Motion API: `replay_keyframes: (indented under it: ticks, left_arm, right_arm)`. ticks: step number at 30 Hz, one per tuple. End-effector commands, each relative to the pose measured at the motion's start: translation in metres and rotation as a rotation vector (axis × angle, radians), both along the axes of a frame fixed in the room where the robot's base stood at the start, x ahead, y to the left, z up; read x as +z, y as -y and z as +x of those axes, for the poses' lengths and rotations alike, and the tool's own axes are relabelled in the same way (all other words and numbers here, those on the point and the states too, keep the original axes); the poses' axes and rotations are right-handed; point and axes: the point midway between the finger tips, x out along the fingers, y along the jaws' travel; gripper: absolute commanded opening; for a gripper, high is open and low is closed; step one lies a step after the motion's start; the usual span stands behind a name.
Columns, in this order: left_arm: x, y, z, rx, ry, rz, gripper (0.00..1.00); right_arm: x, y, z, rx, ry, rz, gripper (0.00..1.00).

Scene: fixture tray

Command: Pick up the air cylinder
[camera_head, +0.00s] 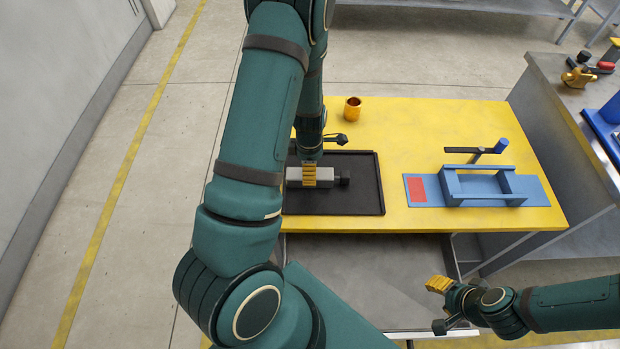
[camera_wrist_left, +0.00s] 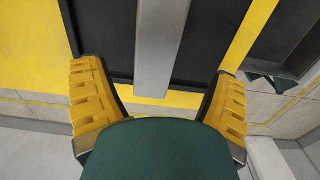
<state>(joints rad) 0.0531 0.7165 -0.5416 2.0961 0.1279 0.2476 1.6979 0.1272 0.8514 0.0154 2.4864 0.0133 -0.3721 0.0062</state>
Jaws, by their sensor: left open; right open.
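The air cylinder (camera_head: 326,178) is a grey bar with a dark round end, lying in the black tray (camera_head: 364,190) on the yellow table. It also shows in the left wrist view as a grey bar (camera_wrist_left: 163,45) over the tray (camera_wrist_left: 211,40). My left gripper (camera_head: 310,175) is over the cylinder, its yellow finger hiding part of the grey body. In the left wrist view my left gripper (camera_wrist_left: 158,103) is open, with a finger on each side of the bar and clear gaps. My right gripper (camera_head: 439,286) is off the table's front edge, away from the cylinder and empty.
A blue fixture (camera_head: 480,188) with a red patch and a lever handle stands on the table's right side. A gold cup (camera_head: 352,109) stands behind the tray. A grey bench (camera_head: 560,85) with tools is at the right. The yellow table (camera_head: 410,125) is clear between them.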

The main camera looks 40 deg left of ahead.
Motion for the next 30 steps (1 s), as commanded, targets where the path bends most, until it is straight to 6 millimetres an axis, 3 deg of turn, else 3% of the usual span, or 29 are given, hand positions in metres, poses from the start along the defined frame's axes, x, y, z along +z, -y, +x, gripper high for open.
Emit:
replay_keyframes:
  ticks: [13, 23, 27, 30]
  left_arm:
    - [-0.050, -0.003, 0.004, -0.001, -0.001, -0.001, 0.87]
    - [-0.054, -0.002, 0.005, -0.001, 0.001, -0.001, 0.86]
    - [-0.054, -0.002, 0.005, -0.001, 0.000, 0.000, 0.37]
    - [-0.054, -0.002, 0.005, -0.001, 0.000, 0.000, 0.07]
  right_arm:
    - [-0.010, -0.001, -0.003, 0.006, -0.007, 0.002, 0.47]
    - [-0.010, -0.001, -0.004, 0.006, -0.008, 0.002, 0.47]
    - [-0.010, -0.001, -0.004, 0.006, -0.008, 0.002, 0.47]
    - [-0.010, -0.001, -0.004, 0.006, -0.008, 0.002, 0.47]
